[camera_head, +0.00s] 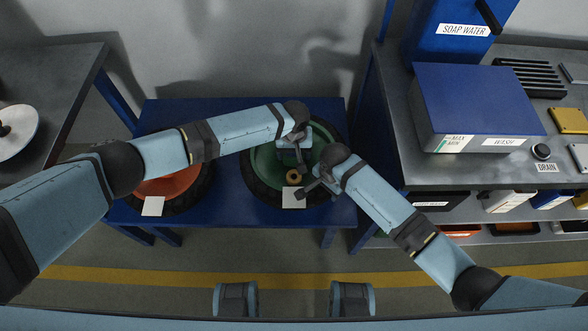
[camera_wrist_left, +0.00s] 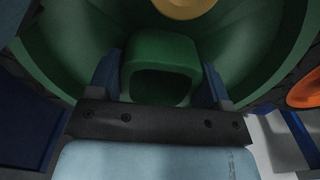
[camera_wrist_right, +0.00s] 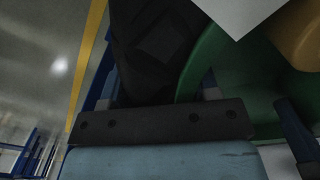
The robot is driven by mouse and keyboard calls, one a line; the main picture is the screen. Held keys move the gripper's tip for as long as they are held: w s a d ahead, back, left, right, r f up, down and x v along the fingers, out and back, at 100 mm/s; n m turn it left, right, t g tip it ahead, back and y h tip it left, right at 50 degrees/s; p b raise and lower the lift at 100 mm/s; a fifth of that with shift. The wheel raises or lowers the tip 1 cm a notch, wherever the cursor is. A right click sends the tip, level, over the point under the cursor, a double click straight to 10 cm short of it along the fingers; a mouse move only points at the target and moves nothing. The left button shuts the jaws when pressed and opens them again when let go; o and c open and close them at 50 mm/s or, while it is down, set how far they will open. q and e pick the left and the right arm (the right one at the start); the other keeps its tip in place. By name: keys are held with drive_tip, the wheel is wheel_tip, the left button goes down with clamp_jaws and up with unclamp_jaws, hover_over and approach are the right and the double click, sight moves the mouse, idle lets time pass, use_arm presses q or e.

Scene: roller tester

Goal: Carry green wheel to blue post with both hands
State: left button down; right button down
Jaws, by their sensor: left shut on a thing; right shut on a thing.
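The green wheel (camera_head: 262,163) has a black tyre and a brass-coloured hub (camera_head: 293,177). It is at the blue table, right of the orange wheel; I cannot tell whether it is raised. My left gripper (camera_head: 294,150) is shut on a green block on the wheel's inner face, which the left wrist view shows between its fingers (camera_wrist_left: 160,80). My right gripper (camera_head: 313,187) is at the wheel's right front, shut on its rim; the right wrist view shows black tyre between its fingers (camera_wrist_right: 160,85). A narrow blue upright (camera_head: 386,18) stands behind right; I cannot tell whether it is the blue post.
An orange wheel (camera_head: 170,186) with a white card lies on the blue table (camera_head: 225,205) to the left. A grey bench (camera_head: 398,120) with a blue wash box (camera_head: 475,95) stands close on the right. A grey table (camera_head: 70,75) is at far left. Floor in front is clear.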

sight(294, 165)
use_arm(q)
drive_tip(key=shift+w+a+f, duration=0.1)
drive_tip(key=shift+f, duration=0.05)
use_arm(e)
drive_tip(key=shift+d+f, duration=0.1)
drive_tip(key=shift+f, duration=0.1)
